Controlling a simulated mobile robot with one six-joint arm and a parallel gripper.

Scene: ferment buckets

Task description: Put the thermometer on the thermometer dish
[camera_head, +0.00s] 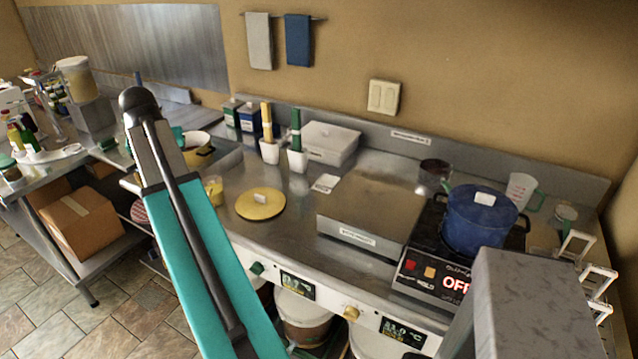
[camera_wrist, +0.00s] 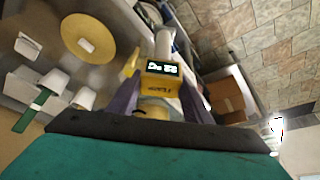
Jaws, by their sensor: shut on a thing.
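The thermometer (camera_wrist: 161,78) is a yellow block with a lit dark display, seen in the wrist view. My gripper (camera_wrist: 160,92) is shut on it, with a dark finger on either side. In the head view my teal arm hides the gripper and the held thermometer. A flat round yellow piece with a small white tag (camera_head: 260,204) lies on the steel counter right of my arm. It also shows at the upper left of the wrist view (camera_wrist: 72,38). I cannot tell whether it is the thermometer dish; no other dish is clearly identifiable.
A yellow pot (camera_head: 204,157) and a small yellow cup (camera_head: 214,188) stand by my arm. White holders with yellow and green handles (camera_head: 297,158) stand behind the disc. A steel plate unit (camera_head: 368,212) and a blue pot (camera_head: 478,222) on a burner stand right.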

